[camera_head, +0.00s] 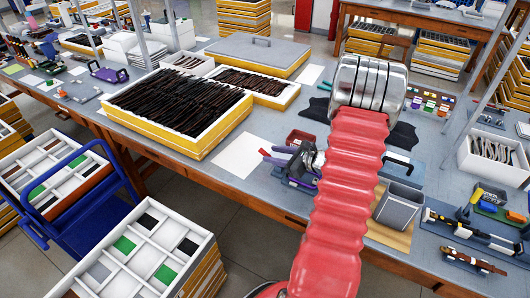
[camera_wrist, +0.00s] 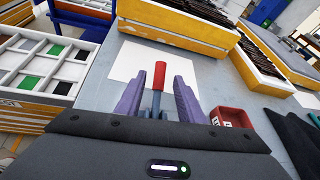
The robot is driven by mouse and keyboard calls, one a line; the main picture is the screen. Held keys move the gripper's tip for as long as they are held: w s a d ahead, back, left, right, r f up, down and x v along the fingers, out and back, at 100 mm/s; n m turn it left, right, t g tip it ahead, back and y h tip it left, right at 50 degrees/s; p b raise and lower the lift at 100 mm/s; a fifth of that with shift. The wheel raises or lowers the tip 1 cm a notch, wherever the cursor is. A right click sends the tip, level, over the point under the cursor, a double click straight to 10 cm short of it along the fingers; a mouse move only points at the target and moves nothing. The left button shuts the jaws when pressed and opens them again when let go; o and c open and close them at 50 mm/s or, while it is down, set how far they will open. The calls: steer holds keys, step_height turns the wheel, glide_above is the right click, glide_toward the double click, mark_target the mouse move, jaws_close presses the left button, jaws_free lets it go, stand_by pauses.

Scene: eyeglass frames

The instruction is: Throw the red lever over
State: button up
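The red lever (camera_wrist: 159,76) shows in the wrist view as a red grip on a blue-grey shaft, standing upright in the picture. My gripper (camera_wrist: 158,92) has its two purple fingers on either side of the lever, with a gap on both sides. It is open and does not visibly touch the lever. In the head view my gripper (camera_head: 277,159) is low over the table, partly hidden by my red-sleeved arm. The lever's red tip (camera_head: 264,152) shows small there, beside the fingers. The base of the lever is hidden.
A white sheet (camera_head: 238,156) lies beyond the lever. A small red bin (camera_wrist: 231,118) stands close to the right finger in the wrist view. A large tray of dark frames (camera_head: 222,139) stands further back. A grey bin (camera_head: 398,206) stands right of my arm.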

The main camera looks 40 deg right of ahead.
mark_target(266, 153)
steer(key=x, duration=0.5)
steer(key=shift+w+f, duration=0.1)
steer(key=shift+w, duration=0.25)
steer(key=shift+c, duration=0.7)
jaws_close()
